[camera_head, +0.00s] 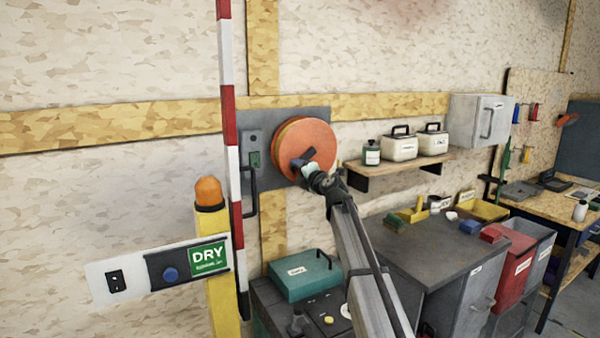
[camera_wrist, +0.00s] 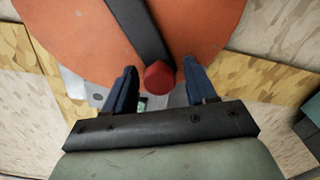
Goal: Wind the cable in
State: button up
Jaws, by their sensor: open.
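An orange cable reel (camera_head: 318,138) is mounted on a grey plate on the wall. In the wrist view, the reel's orange face (camera_wrist: 215,35) fills the top. A dark crank arm (camera_wrist: 139,30) crosses it and ends in a red knob (camera_wrist: 158,76). My gripper (camera_wrist: 160,82) is open, with one blue finger on each side of the knob and visible gaps to both. In the head view, my gripper (camera_head: 306,168) is at the reel's lower front, covering the knob. I cannot make out the cable clearly.
A red-and-white pole (camera_head: 234,170) stands left of the reel, beside a yellow post with an orange lamp (camera_head: 208,192). A shelf (camera_head: 405,164) with white boxes is on the right. A teal case (camera_head: 304,276) and a grey cabinet (camera_head: 440,247) stand below.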

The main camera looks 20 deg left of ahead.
jog(key=v, duration=1.4)
jog(key=shift+a, duration=0.1)
jog(key=shift+c, duration=0.4)
